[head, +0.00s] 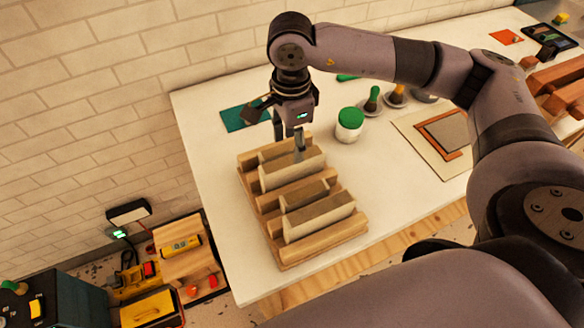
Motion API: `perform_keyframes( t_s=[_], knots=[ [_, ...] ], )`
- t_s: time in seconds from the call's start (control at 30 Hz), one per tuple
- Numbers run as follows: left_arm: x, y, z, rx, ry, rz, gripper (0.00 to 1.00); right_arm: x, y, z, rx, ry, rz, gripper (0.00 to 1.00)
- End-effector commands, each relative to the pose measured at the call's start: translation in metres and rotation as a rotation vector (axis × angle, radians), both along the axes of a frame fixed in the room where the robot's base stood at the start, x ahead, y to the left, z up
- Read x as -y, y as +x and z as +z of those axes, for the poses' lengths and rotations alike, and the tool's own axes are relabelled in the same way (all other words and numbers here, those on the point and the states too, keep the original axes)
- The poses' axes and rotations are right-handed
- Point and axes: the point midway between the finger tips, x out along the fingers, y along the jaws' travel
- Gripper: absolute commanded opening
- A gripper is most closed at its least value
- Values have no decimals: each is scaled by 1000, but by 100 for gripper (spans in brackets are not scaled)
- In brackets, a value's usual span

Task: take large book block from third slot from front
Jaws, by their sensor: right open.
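A wooden slotted rack (330,247) stands on the white table, with pale book blocks upright between its wooden bars. The front block (320,217) is large, and a smaller block (304,194) stands behind it. A large book block (292,171) is in the third slot from the front. Part of another block shows at the back. My right gripper (289,146) points down, open, at the third block's top; one finger shows near its top edge, the other farther back. Whether the fingers touch it, I cannot tell. My left gripper is out of view.
A white jar with a green lid (350,122) stands right of the rack. A teal mat (245,116) lies behind. Small brushes (373,98) and a board with an orange frame (442,135) are farther right. The table's front corner is clear.

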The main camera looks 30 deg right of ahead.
Motion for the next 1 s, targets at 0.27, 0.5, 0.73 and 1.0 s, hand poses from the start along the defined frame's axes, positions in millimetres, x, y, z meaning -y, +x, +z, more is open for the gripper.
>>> perform_keyframes(
  t_s=[0.27,0.5,0.73,1.0],
  knots=[
    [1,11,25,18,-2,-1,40,0,-5,-35,-3,-1,-1,48],
    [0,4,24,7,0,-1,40,0,-4,-41,0,0,-1,48],
    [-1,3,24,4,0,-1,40,0,-4,-41,0,0,-1,37],
    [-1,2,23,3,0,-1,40,0,-4,-41,0,0,-1,19]
  ],
)
